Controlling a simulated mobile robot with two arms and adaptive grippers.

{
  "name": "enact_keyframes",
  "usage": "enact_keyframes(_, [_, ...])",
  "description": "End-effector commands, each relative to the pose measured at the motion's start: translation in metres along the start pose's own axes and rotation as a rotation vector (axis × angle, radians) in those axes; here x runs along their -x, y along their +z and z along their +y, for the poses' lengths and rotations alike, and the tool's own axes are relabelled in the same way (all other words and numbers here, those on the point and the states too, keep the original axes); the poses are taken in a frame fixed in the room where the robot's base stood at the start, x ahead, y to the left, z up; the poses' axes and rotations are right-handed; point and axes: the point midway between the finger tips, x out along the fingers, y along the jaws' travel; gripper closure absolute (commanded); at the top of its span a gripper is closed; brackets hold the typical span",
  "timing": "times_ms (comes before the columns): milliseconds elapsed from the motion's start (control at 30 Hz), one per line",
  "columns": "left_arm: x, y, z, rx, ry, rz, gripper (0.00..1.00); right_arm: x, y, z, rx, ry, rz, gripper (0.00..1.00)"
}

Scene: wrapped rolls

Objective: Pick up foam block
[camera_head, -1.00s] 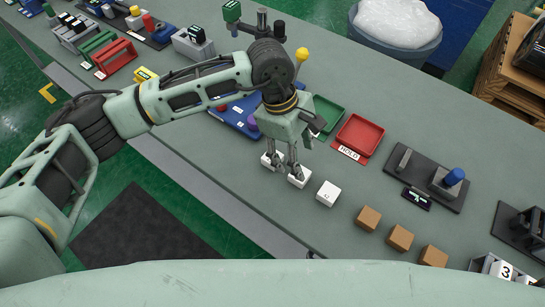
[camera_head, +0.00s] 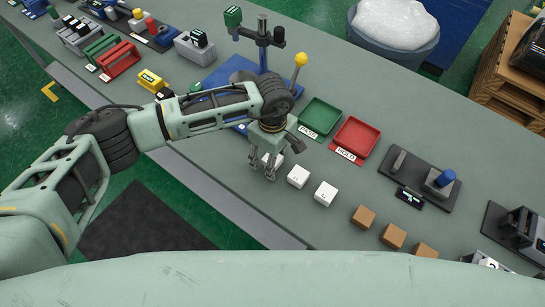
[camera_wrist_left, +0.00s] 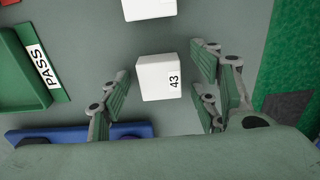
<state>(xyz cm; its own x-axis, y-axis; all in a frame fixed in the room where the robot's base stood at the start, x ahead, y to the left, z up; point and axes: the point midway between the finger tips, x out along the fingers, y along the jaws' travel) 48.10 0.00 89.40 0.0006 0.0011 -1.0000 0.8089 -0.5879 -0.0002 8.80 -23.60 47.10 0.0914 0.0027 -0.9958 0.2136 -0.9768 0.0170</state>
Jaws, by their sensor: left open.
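A white block (camera_head: 276,159) stands on the grey bench at the left end of a row, partly hidden behind my left gripper (camera_head: 261,174). In the wrist view a white block marked 43 (camera_wrist_left: 157,78) lies between the spread fingers of my left gripper (camera_wrist_left: 160,97), with a gap on both sides. The gripper is open and empty. Two more white blocks (camera_head: 298,175) and (camera_head: 325,193) stand to the right, separate from each other. Which block is the foam one is not labelled. My right gripper is not in view.
Several brown blocks (camera_head: 364,216) continue the row to the right. A green PASS tray (camera_head: 320,117) and a red HOLD tray (camera_head: 356,138) lie behind the row. A blue base with a post (camera_head: 263,50) stands behind my arm. Bench between the blocks and trays is clear.

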Motion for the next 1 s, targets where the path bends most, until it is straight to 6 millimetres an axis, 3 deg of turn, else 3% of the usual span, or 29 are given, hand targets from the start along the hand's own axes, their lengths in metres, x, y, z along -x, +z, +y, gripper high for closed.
enact_keyframes(100, [0.0, 0.0, 0.0, 0.0, 0.0, 0.0, 0.45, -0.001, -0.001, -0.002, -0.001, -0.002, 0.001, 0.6])
enact_keyframes(533, [0.0, 0.0, 0.0, 0.0, 0.0, -0.001, 0.82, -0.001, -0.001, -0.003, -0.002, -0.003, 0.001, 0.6])
enact_keyframes(833, [0.002, 0.0, 0.001, 0.0, 0.001, -0.001, 0.83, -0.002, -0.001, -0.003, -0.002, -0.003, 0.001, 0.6])
enact_keyframes(1000, [0.013, 0.0, 0.001, -0.001, 0.004, -0.001, 0.83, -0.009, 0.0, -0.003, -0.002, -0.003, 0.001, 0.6])
